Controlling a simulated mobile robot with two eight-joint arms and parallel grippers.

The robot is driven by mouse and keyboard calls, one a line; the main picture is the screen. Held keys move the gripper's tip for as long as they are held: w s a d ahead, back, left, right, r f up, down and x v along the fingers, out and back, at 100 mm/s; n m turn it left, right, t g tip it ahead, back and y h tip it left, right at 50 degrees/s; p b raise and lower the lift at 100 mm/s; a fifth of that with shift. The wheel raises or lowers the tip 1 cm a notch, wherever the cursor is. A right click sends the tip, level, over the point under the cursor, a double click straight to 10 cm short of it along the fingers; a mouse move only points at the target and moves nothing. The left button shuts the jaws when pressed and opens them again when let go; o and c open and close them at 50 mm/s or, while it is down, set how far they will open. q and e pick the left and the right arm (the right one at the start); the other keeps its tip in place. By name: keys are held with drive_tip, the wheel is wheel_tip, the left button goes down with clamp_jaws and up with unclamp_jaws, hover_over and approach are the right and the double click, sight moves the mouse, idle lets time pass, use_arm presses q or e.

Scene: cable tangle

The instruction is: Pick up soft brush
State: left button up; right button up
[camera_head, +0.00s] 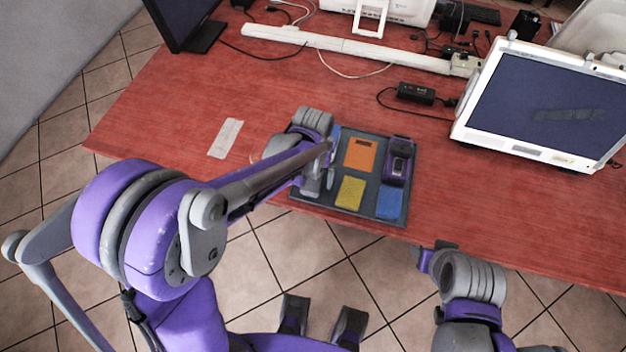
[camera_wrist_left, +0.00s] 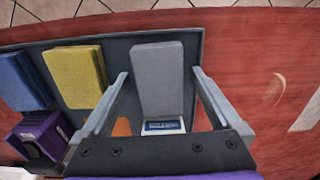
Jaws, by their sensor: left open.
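A dark tray (camera_head: 320,212) lies near the table's front edge. It holds an orange piece (camera_head: 360,153), a yellow block (camera_head: 350,192), a blue block (camera_head: 389,203) and a purple-and-dark item (camera_head: 398,165). My left gripper (camera_head: 317,182) is over the tray's left side. In the left wrist view, its open fingers (camera_wrist_left: 160,74) stand either side of a grey block (camera_wrist_left: 158,95), with gaps. A white-and-blue labelled item (camera_wrist_left: 163,127) sits beside that block. I cannot tell which piece is the soft brush. My right gripper (camera_head: 437,256) is off the table's front edge, its fingers unclear.
A tilted white-framed screen (camera_head: 545,105) stands at the right. A white power strip (camera_head: 345,47), cables and a black adapter (camera_head: 415,93) lie behind the tray. A pale strip (camera_head: 226,138) lies on the left. The red table (camera_head: 180,100) is mostly clear at left.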

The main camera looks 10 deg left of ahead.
use_arm(q)
drive_tip(key=c, duration=1.5)
drive_tip(key=shift+r, duration=0.1)
wheel_tip(320, 180, up, 10)
drive_tip(key=shift+f+p, duration=0.1)
drive_tip(key=shift+p, duration=0.4)
drive_tip(key=o, duration=0.7)
drive_tip(key=c, duration=0.5)
